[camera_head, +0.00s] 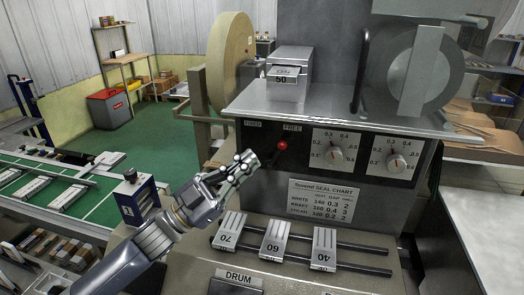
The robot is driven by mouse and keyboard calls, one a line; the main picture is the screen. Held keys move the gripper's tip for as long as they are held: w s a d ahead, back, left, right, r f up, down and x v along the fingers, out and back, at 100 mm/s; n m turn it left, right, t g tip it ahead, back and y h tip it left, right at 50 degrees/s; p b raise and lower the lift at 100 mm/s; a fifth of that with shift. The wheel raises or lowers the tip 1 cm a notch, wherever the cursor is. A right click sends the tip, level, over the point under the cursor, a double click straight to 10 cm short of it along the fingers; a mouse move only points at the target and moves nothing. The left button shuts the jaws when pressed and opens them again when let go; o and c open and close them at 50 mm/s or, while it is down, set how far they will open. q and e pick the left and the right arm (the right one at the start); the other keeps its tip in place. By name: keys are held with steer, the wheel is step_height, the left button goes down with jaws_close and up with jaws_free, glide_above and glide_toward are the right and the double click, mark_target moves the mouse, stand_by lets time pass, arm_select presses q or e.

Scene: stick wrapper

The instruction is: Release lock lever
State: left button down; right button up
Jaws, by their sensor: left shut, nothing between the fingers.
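The lock lever (282,146) has a red ball knob. It sits on the black panel of the machine, below the "FREE" label and to the right of the "FIXED" label. My left gripper (249,160) is shut and empty, just left of and slightly below the red knob. A gap seems to show between the fingertips and the knob, but I cannot tell the depth. My right gripper does not show.
Two dials (334,150) sit right of the lever. A seal chart plate (325,203) is below them. Blocks marked 70, 60 (275,240) and 40 rest on two rails under the gripper.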

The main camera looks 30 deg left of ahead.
mark_target(281, 148)
arm_select(q)
steer(key=w, duration=0.1)
steer(key=w+d+p, duration=0.1)
steer(key=w, duration=0.2)
steer(key=shift+w+d+f, duration=0.15)
steer(key=shift+d+f, duration=0.1)
steer(key=shift+f, duration=0.05)
steer(key=shift+w+d, duration=0.35)
steer(key=shift+w, duration=0.05)
steer(key=shift+s+d, duration=0.1)
